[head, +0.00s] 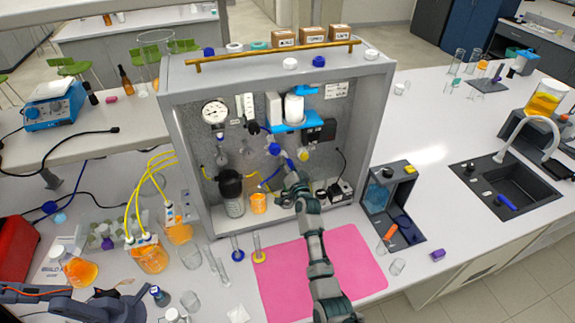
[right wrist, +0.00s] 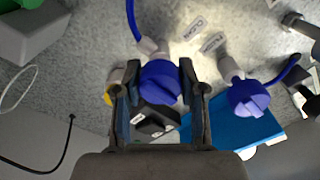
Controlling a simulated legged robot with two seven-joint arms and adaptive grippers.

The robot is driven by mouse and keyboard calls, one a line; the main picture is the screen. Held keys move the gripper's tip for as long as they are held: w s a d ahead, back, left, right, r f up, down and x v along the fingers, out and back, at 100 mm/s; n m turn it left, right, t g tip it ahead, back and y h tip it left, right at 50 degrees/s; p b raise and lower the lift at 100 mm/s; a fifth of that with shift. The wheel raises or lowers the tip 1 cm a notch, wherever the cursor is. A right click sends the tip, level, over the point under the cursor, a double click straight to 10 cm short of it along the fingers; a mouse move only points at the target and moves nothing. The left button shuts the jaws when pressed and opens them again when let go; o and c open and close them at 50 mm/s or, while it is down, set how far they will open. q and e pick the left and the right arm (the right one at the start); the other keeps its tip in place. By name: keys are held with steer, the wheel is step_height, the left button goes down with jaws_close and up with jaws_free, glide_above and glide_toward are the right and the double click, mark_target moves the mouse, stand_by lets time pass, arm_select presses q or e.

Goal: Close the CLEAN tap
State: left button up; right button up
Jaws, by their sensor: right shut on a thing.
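In the right wrist view a blue tap knob (right wrist: 161,84) sits between the two fingers of my right gripper (right wrist: 158,72), which is shut on it. A second blue tap knob (right wrist: 249,98) is to its right, free of the fingers. In the head view my right gripper (head: 291,182) reaches into the grey cabinet and partly hides the taps. One blue knob (head: 274,148) shows above it. My left gripper (head: 125,303) is low at the left, its fingers unclear.
The grey cabinet (head: 176,120) frames the rig, with a gauge (head: 215,112) inside. A dark-lidded bottle (head: 231,193) and an orange beaker (head: 258,203) stand left of my right gripper. A pink mat (head: 275,285) lies in front. Glassware crowds the left bench.

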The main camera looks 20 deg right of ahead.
steer(key=shift+f, duration=0.15)
steer(key=o, duration=1.2)
steer(key=shift+c, duration=0.2)
steer(key=shift+s, duration=0.1)
steer(key=s, duration=1.1)
steer(key=shift+s+d, duration=0.25)
steer(key=shift+s, duration=0.05)
